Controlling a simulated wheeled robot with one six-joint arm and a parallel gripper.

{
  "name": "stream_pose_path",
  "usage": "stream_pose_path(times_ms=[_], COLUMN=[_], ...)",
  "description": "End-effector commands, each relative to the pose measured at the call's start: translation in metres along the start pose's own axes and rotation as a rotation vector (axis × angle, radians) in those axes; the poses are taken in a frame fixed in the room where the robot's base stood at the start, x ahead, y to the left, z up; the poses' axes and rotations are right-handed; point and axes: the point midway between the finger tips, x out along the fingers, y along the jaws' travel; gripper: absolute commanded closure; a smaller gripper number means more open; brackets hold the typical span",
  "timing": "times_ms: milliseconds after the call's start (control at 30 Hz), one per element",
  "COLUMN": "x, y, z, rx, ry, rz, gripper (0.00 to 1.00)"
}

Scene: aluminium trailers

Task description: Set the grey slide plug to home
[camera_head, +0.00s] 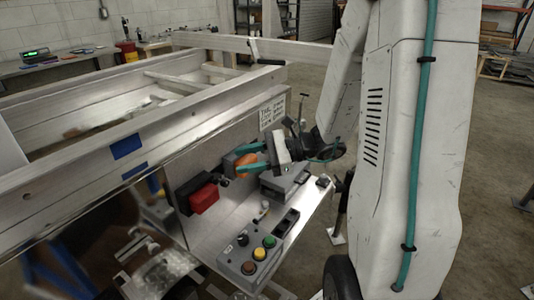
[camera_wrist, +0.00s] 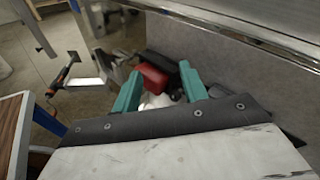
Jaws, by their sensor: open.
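My gripper (camera_head: 245,158) is open, its two teal fingers spread and pointing left above the metal shelf. An orange part (camera_head: 244,166) shows between and just behind the fingers; contact cannot be told. A grey housing (camera_head: 229,162) sits just left of the orange part, against the upright panel. I cannot tell for sure which grey part is the slide plug; the fingers may hide some of it. In the wrist view the open fingers (camera_wrist: 160,78) frame a red block (camera_wrist: 153,77) farther off and a blurred pale part below it.
The red block on the black box (camera_head: 204,197) stands left on the shelf (camera_head: 213,232). A grey button box (camera_head: 250,262) with coloured buttons is at the front. A grey block (camera_head: 284,184) lies under my wrist. The trailer rail (camera_head: 150,125) rises behind the panel.

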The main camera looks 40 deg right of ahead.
Motion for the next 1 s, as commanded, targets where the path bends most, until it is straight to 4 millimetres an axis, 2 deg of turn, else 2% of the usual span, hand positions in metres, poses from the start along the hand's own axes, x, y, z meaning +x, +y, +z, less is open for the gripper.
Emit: stream_pose_path(times_ms=[33, 100, 200, 300, 433, 567, 1000], x=[-0.013, -0.034, -0.065, -0.091, -0.111, -0.111, -0.065], y=[-0.018, -0.041, -0.063, -0.075, -0.08, -0.087, -0.13], z=[-0.025, -0.054, -0.095, -0.127, -0.151, -0.157, -0.16], rx=[0.094, 0.203, 0.324, 0.409, 0.466, 0.479, 0.478], ry=[-0.026, -0.058, -0.093, -0.117, -0.131, -0.135, -0.135], rz=[-0.114, -0.273, -0.469, -0.616, -0.723, -0.752, -0.749], gripper=[0.57, 0.57, 0.57, 0.57, 0.57, 0.57, 0.57])
